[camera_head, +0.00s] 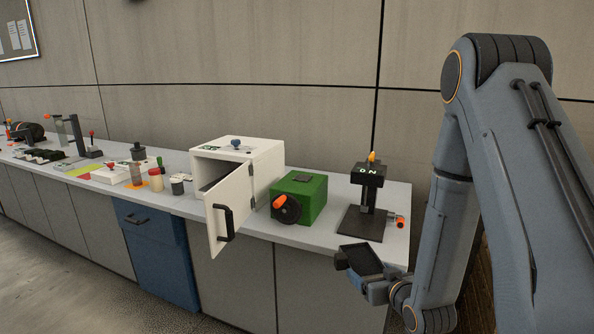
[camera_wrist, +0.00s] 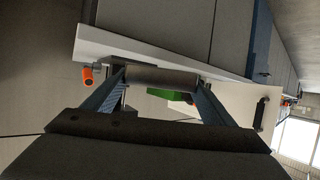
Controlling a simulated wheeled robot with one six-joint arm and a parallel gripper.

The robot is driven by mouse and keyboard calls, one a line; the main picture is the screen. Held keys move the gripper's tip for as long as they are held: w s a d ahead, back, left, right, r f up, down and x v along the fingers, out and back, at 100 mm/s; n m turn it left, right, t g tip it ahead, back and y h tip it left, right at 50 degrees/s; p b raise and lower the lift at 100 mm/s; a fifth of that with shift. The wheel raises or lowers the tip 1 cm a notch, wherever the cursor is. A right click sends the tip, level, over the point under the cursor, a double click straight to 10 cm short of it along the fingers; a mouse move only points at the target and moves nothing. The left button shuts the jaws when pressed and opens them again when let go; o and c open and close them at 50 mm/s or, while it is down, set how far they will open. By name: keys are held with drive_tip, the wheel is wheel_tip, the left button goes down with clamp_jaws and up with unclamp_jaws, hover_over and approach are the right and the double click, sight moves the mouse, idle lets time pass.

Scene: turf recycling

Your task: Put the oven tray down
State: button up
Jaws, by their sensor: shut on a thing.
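The oven tray (camera_head: 361,260) is a small dark, shallow tray in the head view, in front of the counter's right end. My gripper (camera_head: 372,286) is shut on it and holds it in the air, apart from the counter. In the wrist view, a grey piece that looks like the tray (camera_wrist: 162,77) sits between the two fingers of my gripper (camera_wrist: 160,84). The white oven (camera_head: 262,160) stands on the counter to the left with its door (camera_head: 232,210) swung open.
A green box with a dark wheel (camera_head: 305,199) and a black stand with a display (camera_head: 366,190) stand on the counter (camera_head: 330,228), right of the oven. Bare counter shows between them. The open oven door juts past the front edge. Several small items (camera_head: 150,178) crowd the left side.

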wheel_tip(320, 180, down, 14)
drive_tip(key=a+m+h+b, duration=0.1)
drive_tip(key=m+h+b, duration=0.15)
drive_tip(key=b, duration=0.55)
drive_tip(key=v, duration=0.5)
drive_tip(key=shift+s+r, duration=0.15)
drive_tip(key=shift+r, duration=0.15)
drive_tip(key=shift+a, duration=0.15)
idle(0.6)
